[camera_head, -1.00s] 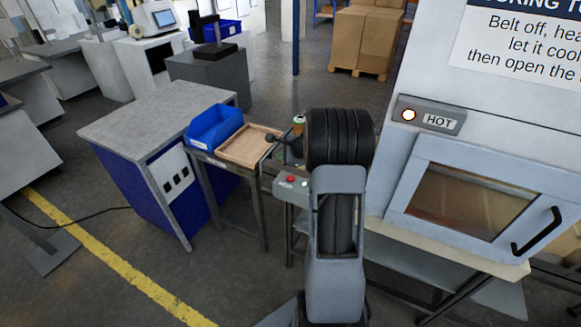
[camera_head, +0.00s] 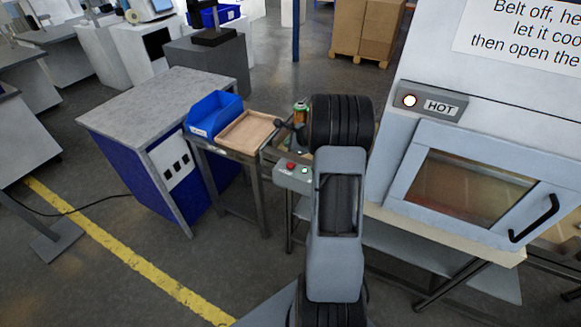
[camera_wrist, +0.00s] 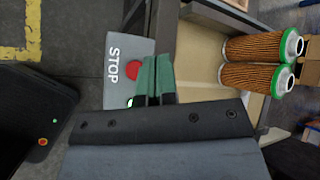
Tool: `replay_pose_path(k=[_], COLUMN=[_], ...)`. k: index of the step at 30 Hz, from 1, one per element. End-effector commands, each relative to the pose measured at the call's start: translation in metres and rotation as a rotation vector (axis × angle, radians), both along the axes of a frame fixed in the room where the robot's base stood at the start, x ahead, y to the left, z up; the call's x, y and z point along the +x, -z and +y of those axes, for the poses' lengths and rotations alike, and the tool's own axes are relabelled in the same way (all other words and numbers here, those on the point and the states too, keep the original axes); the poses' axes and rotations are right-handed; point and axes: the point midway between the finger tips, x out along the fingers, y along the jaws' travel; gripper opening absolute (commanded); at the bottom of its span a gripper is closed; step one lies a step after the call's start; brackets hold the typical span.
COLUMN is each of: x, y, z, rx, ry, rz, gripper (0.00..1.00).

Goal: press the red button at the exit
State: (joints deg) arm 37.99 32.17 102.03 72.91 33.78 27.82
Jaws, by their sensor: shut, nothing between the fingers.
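The red button (camera_head: 290,166) sits on a small grey control box (camera_head: 293,181) at the end of the bench, left of my arm. In the wrist view the red button (camera_wrist: 132,70) shows beside the white word STOP on the box (camera_wrist: 118,88), partly behind my fingers. My gripper (camera_wrist: 156,62) is shut and empty, its green fingertips overlapping the button's right edge in the picture. Whether they touch it I cannot tell. My fingers are hidden in the head view.
Two orange pleated cartridges (camera_wrist: 262,62) with green ends lie right of the fingers. A blue bin (camera_head: 214,113) and wooden tray (camera_head: 246,136) stand left of the box. An oven marked HOT (camera_head: 440,107) stands right. Floor is open at front left.

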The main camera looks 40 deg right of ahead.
Motion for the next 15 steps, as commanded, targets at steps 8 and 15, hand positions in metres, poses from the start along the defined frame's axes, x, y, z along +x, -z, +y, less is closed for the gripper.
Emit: replay_pose_path(k=[8,15], x=[0.000,0.000], y=[0.037,0.066], z=[0.000,0.000], rx=[0.001,-0.001], ry=[0.000,-0.001], rz=[0.001,0.000], gripper=[0.00,0.00])
